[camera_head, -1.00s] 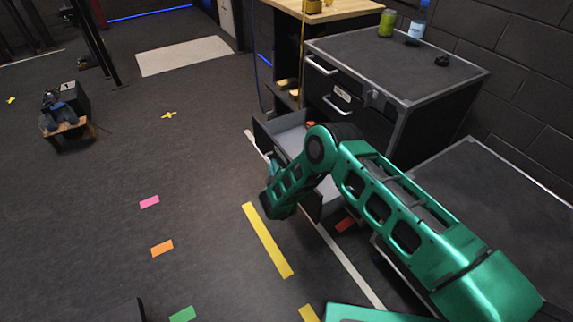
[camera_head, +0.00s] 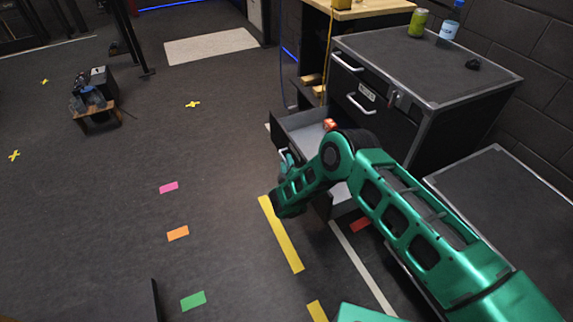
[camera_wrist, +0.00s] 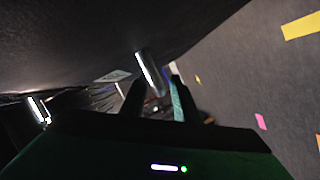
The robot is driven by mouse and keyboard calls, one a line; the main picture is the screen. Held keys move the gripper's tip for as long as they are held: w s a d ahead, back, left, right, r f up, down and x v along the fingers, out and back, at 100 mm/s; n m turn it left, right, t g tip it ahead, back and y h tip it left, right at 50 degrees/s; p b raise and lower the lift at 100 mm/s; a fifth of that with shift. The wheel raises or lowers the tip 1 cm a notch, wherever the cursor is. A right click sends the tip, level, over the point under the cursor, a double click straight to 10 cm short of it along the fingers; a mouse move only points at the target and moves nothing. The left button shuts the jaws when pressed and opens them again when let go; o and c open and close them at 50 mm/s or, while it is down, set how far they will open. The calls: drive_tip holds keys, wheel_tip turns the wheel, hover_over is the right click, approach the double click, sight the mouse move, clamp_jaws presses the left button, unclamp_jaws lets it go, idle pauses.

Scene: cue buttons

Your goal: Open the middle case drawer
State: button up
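The dark case (camera_head: 425,62) stands at right of centre in the head view. Its top drawer handle (camera_head: 347,62) and middle drawer handle (camera_head: 361,104) are on shut fronts, with a white label by the middle one. The lowest drawer (camera_head: 295,120) is pulled out. My gripper is mostly hidden behind my green arm, low by that open drawer's front. In the wrist view my gripper (camera_wrist: 158,90) has its fingers apart. A bright metal handle (camera_wrist: 150,70) shows at the fingertips; I cannot tell if they touch it. Another handle (camera_wrist: 38,108) is at left.
A red-orange item (camera_head: 330,124) is in the open drawer. A green can (camera_head: 418,22), a cup (camera_head: 448,32) and a dark lump (camera_head: 473,63) stand on the case. A low dark box (camera_head: 515,210) is at right. Floor at left is mostly clear, with tape marks.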

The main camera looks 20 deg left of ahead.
drive_tip(key=v, duration=1)
drive_tip(key=shift+s, duration=0.25)
drive_tip(key=shift+s, duration=0.1)
idle(0.4)
